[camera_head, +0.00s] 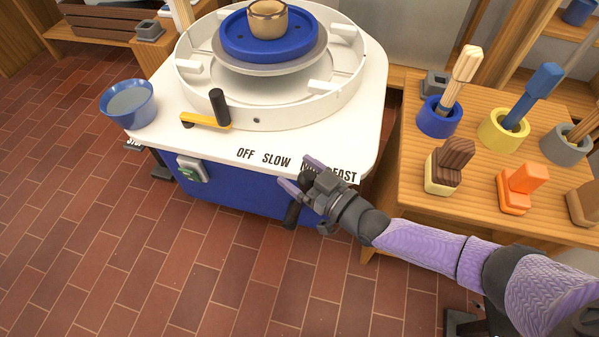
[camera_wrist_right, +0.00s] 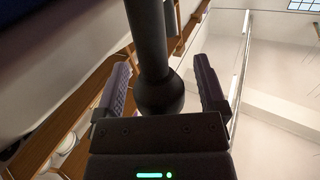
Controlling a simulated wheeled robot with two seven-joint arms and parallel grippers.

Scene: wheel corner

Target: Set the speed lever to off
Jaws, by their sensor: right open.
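The speed lever shows in the right wrist view as a dark rod with a ball-shaped knob (camera_wrist_right: 160,92). It stands between the two fingers of my open right gripper (camera_wrist_right: 165,85), with a gap visible on each side of it. In the head view my right gripper (camera_head: 303,176) is at the front edge of the wheel table, over the MID mark, and largely hides the lever. The labels OFF (camera_head: 245,153), SLOW and FAST can be read along that edge; MID is partly covered. OFF is farthest left. My left gripper is not in view.
The white wheel table (camera_head: 285,133) carries the blue wheel head (camera_head: 268,40) and a yellow arm with a black knob (camera_head: 218,107). A wooden tool table (camera_head: 412,170) stands at right.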

